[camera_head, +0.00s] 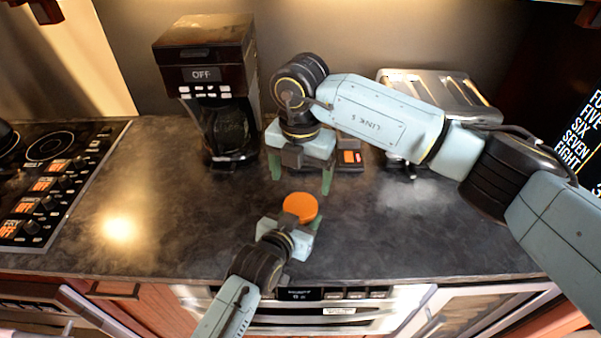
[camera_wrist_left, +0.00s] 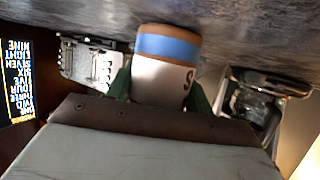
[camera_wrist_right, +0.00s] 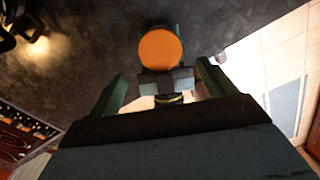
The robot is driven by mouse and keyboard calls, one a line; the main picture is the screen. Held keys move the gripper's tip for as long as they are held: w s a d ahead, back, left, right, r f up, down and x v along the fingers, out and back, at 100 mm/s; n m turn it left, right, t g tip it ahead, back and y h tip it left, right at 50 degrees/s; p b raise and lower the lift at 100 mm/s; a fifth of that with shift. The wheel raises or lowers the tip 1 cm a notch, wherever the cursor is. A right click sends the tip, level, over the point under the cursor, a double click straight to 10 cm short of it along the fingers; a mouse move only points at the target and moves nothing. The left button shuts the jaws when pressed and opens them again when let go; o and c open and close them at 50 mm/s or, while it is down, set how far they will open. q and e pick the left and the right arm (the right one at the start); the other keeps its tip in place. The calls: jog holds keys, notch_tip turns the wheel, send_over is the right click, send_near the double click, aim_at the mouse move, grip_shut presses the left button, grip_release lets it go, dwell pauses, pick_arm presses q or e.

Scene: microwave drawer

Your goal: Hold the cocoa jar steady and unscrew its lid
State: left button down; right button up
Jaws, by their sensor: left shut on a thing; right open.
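The cocoa jar's orange round lid (camera_head: 300,207) shows from above in the head view, near the counter's front edge. In the left wrist view the jar body (camera_wrist_left: 160,78) is pale with a blue band and part of a dark letter. My left gripper (camera_head: 299,219) is shut on the jar, its fingers on either side of the body. My right gripper (camera_head: 301,180) is open and empty, pointing down, behind the lid in the head view. In the right wrist view the lid (camera_wrist_right: 160,48) appears beyond the open fingers, and nothing is between them. The lid sits on the jar.
A coffee maker (camera_head: 207,75) stands at the back left and a metal toaster (camera_head: 440,92) at the back right. A small dark device with an orange screen (camera_head: 350,157) is behind my right gripper. A stovetop (camera_head: 60,165) is at the left. The counter (camera_head: 420,230) is clear at right.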

aim_at(300, 205)
notch_tip(300, 205, down, 8)
jog(key=shift+r, duration=0.15)
dwell(0.4)
jog(key=c, duration=1)
jog(key=n, duration=0.6)
jog(key=shift+n, duration=0.4)
jog(key=o, duration=1.1)
